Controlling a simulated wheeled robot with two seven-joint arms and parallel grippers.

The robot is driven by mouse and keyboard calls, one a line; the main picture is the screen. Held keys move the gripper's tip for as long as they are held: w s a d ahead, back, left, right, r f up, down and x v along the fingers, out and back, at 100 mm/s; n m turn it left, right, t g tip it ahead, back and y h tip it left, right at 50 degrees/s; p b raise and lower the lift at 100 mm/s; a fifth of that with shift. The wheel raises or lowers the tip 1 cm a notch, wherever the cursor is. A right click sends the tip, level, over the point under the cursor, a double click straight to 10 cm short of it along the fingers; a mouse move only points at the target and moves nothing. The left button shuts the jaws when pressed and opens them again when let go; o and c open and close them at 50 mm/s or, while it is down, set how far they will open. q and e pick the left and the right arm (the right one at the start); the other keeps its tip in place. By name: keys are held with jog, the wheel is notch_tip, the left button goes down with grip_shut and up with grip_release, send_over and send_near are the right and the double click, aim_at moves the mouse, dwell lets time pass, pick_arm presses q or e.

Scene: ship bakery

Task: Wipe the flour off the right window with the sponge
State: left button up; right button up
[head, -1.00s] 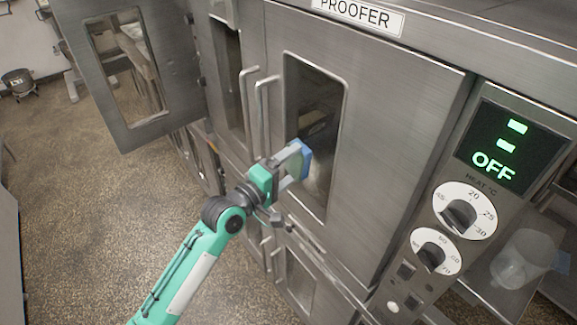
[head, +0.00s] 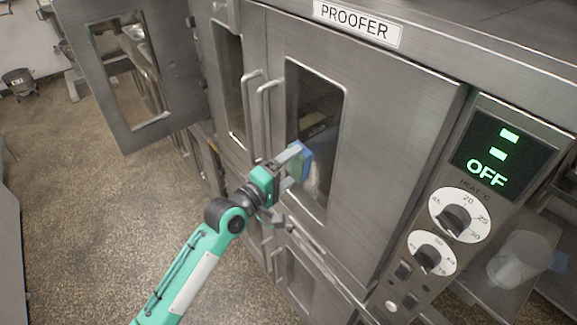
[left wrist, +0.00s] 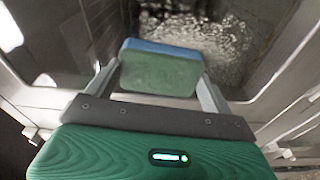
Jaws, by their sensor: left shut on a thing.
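My left gripper (head: 297,163) is shut on a sponge, blue on one side (head: 306,161) and green on the other (left wrist: 158,74). It holds the sponge in front of the proofer's right window (head: 312,98), near the lower left part of the glass. I cannot tell whether the sponge touches the glass. A pale flour patch (head: 316,182) shows on the lower glass beside the sponge. In the left wrist view, a whitish speckled patch (left wrist: 225,40) lies beyond the sponge. The sponge and gripper hide part of the window. My right gripper is not in view.
Two vertical door handles (head: 263,115) stand out just left of the right window. A door with a window (head: 115,125) hangs open at the left. The control panel (head: 478,165) reads OFF at the right. Floor (head: 90,225) is clear at the lower left.

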aim_at(302, 164)
pick_arm(q)
jog(key=shift+d+f+b, duration=0.1)
jog(key=shift+f+b, duration=1.15)
jog(key=shift+f, duration=1.15)
jog(key=shift+f+b, duration=2.3)
jog(key=shift+f, duration=0.95)
jog(key=shift+s+d+r+p, duration=0.25)
jog(key=shift+s+p, duration=0.15)
jog(key=shift+p, duration=0.15)
jog(key=shift+s+d+p, duration=0.6)
jog(key=shift+s, duration=0.25)
notch_tip(302, 164, up, 7)
jog(key=p, duration=0.6)
jog(key=shift+a+f+p, duration=0.1)
jog(key=shift+p, duration=0.2)
jog(key=shift+r, duration=3.4)
jog(key=shift+f+b, duration=2)
jog(key=shift+f, duration=1.75)
